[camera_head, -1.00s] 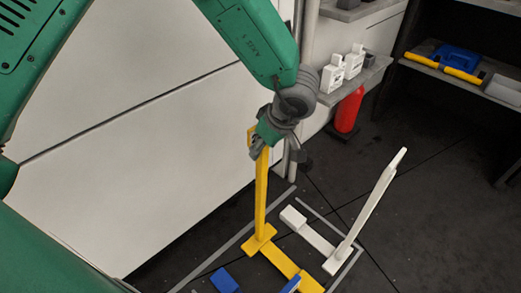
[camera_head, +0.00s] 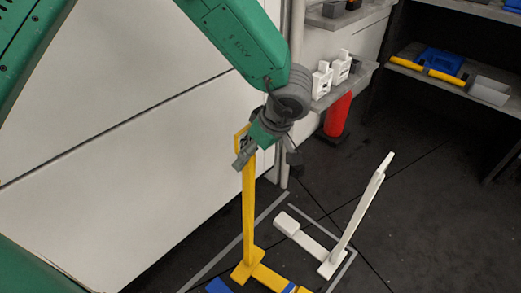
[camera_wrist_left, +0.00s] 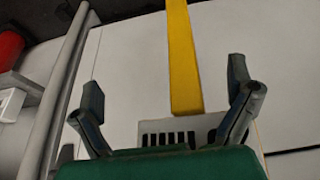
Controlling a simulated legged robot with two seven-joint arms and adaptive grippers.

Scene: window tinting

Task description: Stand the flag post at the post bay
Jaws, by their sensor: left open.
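A yellow post (camera_head: 249,210) stands upright on a yellow base in the head view, inside grey floor lines (camera_head: 236,240). A white post (camera_head: 357,219) on a white base stands to its right, leaning in the picture. I cannot tell by looks alone which is the flag post. My left gripper (camera_head: 268,157) is at the top of the yellow post. In the left wrist view the left gripper (camera_wrist_left: 165,92) is open, and the yellow post (camera_wrist_left: 182,55) shows between its spread fingers, touching neither. My right gripper is not in view.
A pale panel wall (camera_head: 130,170) stands close behind and left of the yellow post. A red cylinder (camera_head: 338,112) stands below a shelf with white bottles (camera_head: 322,82). A blue piece (camera_head: 219,286) lies at the bottom edge. Dark floor at the right is clear.

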